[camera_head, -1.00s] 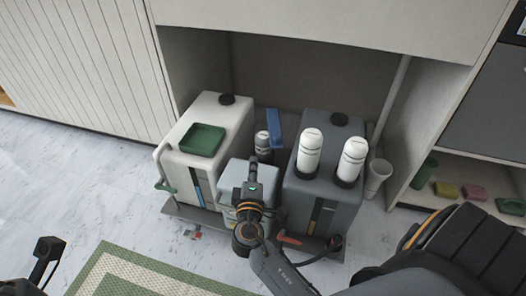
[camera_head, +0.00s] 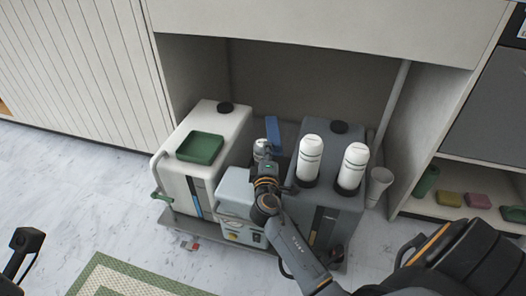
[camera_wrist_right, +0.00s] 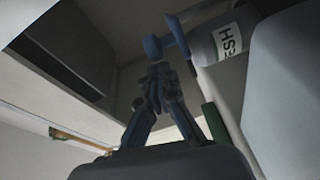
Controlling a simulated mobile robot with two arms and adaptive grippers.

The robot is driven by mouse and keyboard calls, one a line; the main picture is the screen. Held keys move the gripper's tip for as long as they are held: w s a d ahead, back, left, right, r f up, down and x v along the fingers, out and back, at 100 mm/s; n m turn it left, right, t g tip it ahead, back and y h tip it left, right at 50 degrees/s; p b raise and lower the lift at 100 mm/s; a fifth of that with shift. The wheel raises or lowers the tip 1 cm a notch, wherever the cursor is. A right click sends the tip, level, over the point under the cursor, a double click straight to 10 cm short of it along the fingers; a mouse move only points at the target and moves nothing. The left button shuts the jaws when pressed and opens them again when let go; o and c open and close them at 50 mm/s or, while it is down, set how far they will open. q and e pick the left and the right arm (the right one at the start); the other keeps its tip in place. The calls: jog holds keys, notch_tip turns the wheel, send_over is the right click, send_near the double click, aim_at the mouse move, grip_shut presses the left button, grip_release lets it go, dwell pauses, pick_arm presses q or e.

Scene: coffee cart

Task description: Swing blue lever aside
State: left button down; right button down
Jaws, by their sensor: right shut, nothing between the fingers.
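The blue lever (camera_head: 273,134) is a flat blue bar standing between the white tank and the dark grey tank, behind a small white bottle (camera_head: 260,147). My right gripper (camera_head: 266,156) is shut and empty, right at the bottle and just in front of the lever's lower end. In the right wrist view its closed fingers (camera_wrist_right: 154,82) point up at a blue piece (camera_wrist_right: 178,36) beside a labelled bottle (camera_wrist_right: 228,42). I cannot tell whether they touch it. A dark part of my left arm shows at the lower left edge; its fingers cannot be made out.
The white tank (camera_head: 212,116) with a green tray (camera_head: 200,148) stands left. The dark grey tank (camera_head: 322,212) with two white bottles (camera_head: 309,160) stands right. A pale blue-grey box (camera_head: 236,190) lies between them. A counter overhangs at the back.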

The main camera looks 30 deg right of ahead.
jog(key=s+d, duration=0.2)
jog(key=d, duration=0.2)
jog(key=shift+s+d+p, duration=0.35)
jog(key=shift+s, duration=0.05)
